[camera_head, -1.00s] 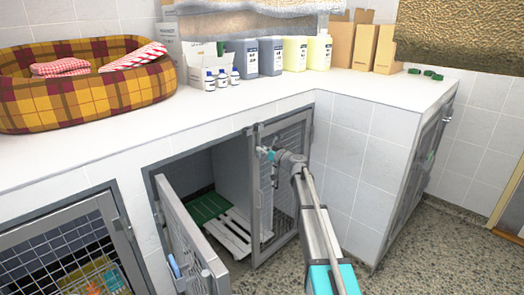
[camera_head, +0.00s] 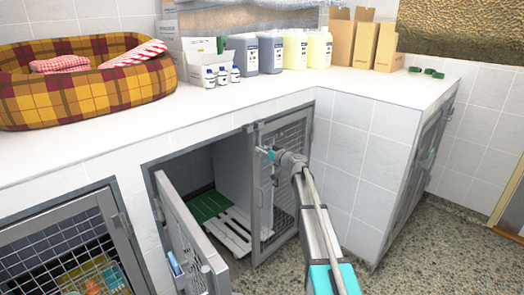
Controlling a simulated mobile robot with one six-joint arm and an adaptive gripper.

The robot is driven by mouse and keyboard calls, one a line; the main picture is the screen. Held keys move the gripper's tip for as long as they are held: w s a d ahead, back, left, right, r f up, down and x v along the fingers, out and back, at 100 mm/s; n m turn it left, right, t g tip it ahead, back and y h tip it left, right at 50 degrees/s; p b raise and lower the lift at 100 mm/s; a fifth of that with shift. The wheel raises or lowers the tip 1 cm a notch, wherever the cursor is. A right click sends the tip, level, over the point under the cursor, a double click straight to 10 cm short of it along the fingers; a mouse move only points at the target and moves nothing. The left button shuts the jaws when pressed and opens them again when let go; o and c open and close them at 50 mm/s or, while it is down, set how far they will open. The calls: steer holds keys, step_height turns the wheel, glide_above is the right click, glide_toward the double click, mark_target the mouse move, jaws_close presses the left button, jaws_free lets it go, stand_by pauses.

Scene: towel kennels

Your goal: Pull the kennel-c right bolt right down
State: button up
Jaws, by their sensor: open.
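The middle kennel under the counter has two doors. Its left door (camera_head: 190,240) is swung open toward me. Its right mesh door (camera_head: 283,190) is closed. My gripper (camera_head: 265,151) is open, at the upper left part of this right door, near its left frame. I cannot tell whether it touches the door. The right door's bolt is too small or hidden behind my gripper to make out. No kennel lettering is readable.
A green mat (camera_head: 208,206) and white slatted board (camera_head: 228,232) lie inside the open kennel. Another mesh door (camera_head: 70,250) is at lower left. The counter (camera_head: 190,128) carries a plaid pet bed (camera_head: 85,90), bottles and cartons. Speckled floor (camera_head: 440,240) is clear at right.

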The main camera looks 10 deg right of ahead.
steer(key=shift+s+d, duration=0.1)
steer(key=shift+s, duration=0.05)
steer(key=v, duration=1.1)
steer(key=shift+s+d, duration=0.15)
steer(key=shift+s, duration=0.1)
steer(key=s+a+f+g+h, duration=0.1)
steer(key=s+a+f+g, duration=0.3)
steer(key=s+a+f, duration=0.3)
steer(key=s+a+f+g+h, duration=0.1)
steer(key=s+a+f+g, duration=0.35)
steer(key=s, duration=0.45)
steer(key=s+d+f+m+g+h, duration=0.2)
steer(key=s+f+m+g+h, duration=0.15)
steer(key=s, duration=0.65)
steer(key=s+d+f+m+g+h, duration=0.25)
steer(key=s+h, duration=0.25)
steer(key=s, duration=0.5)
step_height(320, 180, up, 28)
steer(key=n+p, duration=0.1)
steer(key=p, duration=2.8)
steer(key=shift+w, duration=0.15)
